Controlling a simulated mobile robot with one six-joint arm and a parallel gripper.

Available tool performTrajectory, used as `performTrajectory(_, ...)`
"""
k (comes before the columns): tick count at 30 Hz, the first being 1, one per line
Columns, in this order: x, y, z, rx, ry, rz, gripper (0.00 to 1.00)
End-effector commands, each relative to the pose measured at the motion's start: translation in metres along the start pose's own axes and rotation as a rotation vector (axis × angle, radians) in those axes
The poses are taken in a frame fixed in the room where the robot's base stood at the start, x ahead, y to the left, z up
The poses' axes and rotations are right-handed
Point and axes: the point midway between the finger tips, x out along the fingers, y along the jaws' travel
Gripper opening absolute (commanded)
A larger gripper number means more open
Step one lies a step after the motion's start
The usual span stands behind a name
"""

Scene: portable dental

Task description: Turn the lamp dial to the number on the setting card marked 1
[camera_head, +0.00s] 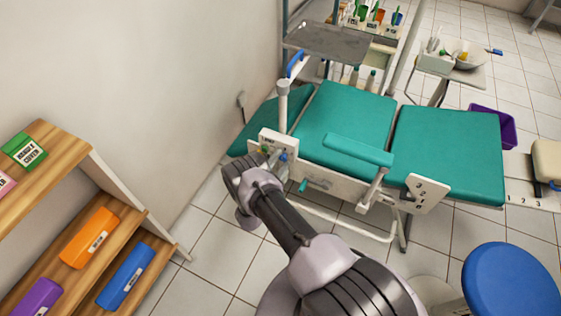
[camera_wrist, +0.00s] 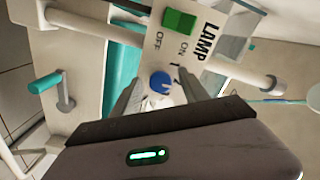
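The white lamp panel (camera_wrist: 208,72) fills the top middle of the wrist view, lettered LAMP, ON and OFF, with a green switch (camera_wrist: 179,22). Its blue dial (camera_wrist: 160,82) has small numerals beside it; a 1 and a 2 seem to show. My gripper (camera_wrist: 160,86) is open, one finger on each side of the dial in that view. I cannot tell whether the fingers touch it. In the head view the panel (camera_head: 268,137) sits at the chair's near left corner, with my gripper (camera_head: 265,165) close to it. I cannot pick out a setting card marked 1 for certain.
The green dental chair (camera_head: 345,120) stands behind the panel. A teal-ended lever (camera_wrist: 62,90) is left of my gripper. A white plate with numerals (camera_head: 420,194) hangs on the chair's side. A wooden shelf (camera_head: 120,215) stands left, a blue stool (camera_head: 510,280) right.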

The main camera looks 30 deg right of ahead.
Motion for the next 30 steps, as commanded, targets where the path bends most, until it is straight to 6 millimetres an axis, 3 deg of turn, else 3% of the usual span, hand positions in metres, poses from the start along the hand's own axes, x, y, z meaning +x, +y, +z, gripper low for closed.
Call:
performTrajectory(7, -0.001, -0.001, 0.0, 0.0, 0.001, 0.0, 0.52)
performTrajectory(11, -0.016, -0.002, 0.0, -0.002, -0.003, 0.0, 0.52)
performTrajectory(24, -0.147, -0.003, 0.0, -0.001, -0.005, -0.003, 0.52)
performTrajectory(30, -0.172, -0.001, 0.0, 0.0, 0.0, -0.001, 0.52)
